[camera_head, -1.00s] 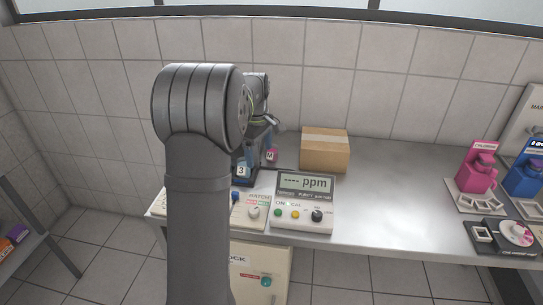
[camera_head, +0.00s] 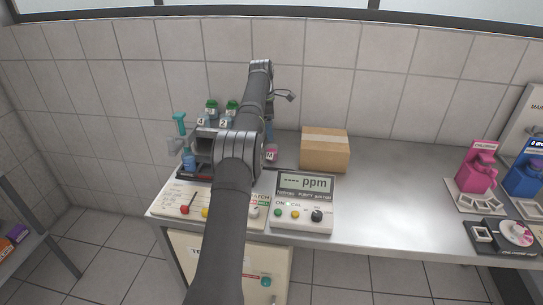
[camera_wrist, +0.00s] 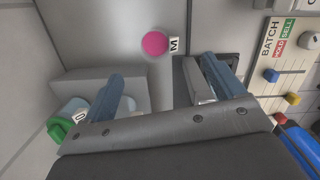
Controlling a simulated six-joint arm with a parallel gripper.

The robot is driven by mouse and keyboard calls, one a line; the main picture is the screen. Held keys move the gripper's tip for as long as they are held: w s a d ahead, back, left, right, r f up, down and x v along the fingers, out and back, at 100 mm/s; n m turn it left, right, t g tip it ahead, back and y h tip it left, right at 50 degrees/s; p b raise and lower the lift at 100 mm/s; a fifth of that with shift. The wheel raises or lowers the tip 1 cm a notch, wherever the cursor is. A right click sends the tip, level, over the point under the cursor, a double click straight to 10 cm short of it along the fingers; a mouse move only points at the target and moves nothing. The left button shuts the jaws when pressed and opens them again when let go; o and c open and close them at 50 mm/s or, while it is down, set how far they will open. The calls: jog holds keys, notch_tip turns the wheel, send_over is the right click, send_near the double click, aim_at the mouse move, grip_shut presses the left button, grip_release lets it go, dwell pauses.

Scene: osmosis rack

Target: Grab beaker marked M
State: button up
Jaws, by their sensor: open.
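The beaker marked M (camera_head: 271,154) stands on the bench left of the cardboard box, with pink contents and a white M label; my arm partly hides its surroundings. In the wrist view I see the beaker from above as a pink disc (camera_wrist: 154,43) with the M tag (camera_wrist: 174,44) beside it. My gripper (camera_wrist: 163,85) is open, its two blue fingers wide apart with nothing between them. The beaker lies beyond the fingertips, roughly centred between them and apart from both. In the head view my arm reaches above the rack, and the fingers are hard to make out.
A cardboard box (camera_head: 325,150) stands right of the beaker. Green-capped bottles (camera_head: 211,108) stand on the rack to the left. A ppm meter (camera_head: 304,203) and the batch panel (camera_head: 180,200) are in front. The bench middle right is clear.

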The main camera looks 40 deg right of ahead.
send_over(272, 153)
jog(key=w, duration=0.2)
notch_tip(272, 153, down, 5)
jog(key=f, duration=0.5)
jog(key=d+f, duration=0.1)
jog(key=f, duration=0.1)
jog(key=shift+s+f, duration=0.3)
jog(key=c, duration=1.1)
